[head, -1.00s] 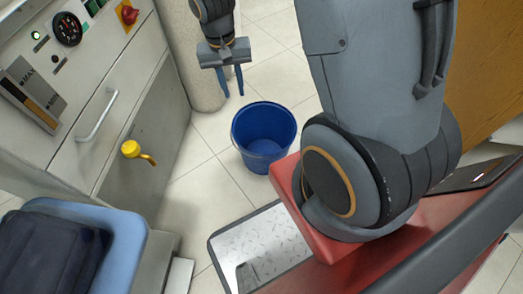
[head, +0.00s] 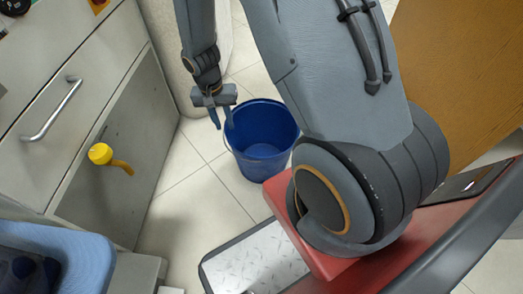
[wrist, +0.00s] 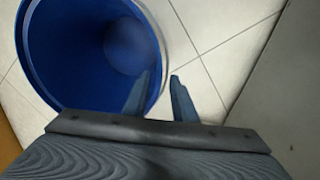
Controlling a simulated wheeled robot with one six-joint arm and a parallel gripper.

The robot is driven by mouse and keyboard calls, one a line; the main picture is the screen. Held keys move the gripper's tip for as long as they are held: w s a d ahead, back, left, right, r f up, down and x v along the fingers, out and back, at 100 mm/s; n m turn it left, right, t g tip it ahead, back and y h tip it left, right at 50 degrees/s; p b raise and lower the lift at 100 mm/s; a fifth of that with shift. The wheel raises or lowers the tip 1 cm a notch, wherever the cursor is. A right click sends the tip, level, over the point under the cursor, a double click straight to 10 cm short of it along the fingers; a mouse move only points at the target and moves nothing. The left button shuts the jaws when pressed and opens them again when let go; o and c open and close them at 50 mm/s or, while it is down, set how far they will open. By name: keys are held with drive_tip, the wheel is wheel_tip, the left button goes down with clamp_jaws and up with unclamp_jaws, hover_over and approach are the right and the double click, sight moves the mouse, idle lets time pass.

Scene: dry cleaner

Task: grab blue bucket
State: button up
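The blue bucket (head: 266,140) stands upright on the tiled floor, open at the top and empty inside. My gripper (head: 222,124) is at its left rim, fingers pointing down and apart. In the wrist view the bucket (wrist: 75,50) fills the upper left. There my gripper (wrist: 160,76) has one finger over the bucket's inside and the other outside, with the rim line running between them. I cannot tell whether either finger touches the wall.
A grey machine (head: 110,170) with a handle and a yellow valve (head: 103,155) stands at the left. A blue basket (head: 75,245) with dark cloth is at the lower left. A wooden panel (head: 450,70) is at the right. Floor left of the bucket is clear.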

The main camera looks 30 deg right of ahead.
sight(227, 129)
drive_tip(key=f+b, duration=0.2)
drive_tip(key=f, duration=0.1)
drive_tip(key=f+b, duration=0.1)
drive_tip(key=f, duration=0.1)
drive_tip(key=shift+s+d, duration=0.3)
drive_tip(key=shift+s, duration=0.1)
clamp_jaws()
drive_tip(key=shift+s, duration=0.1)
idle(0.9)
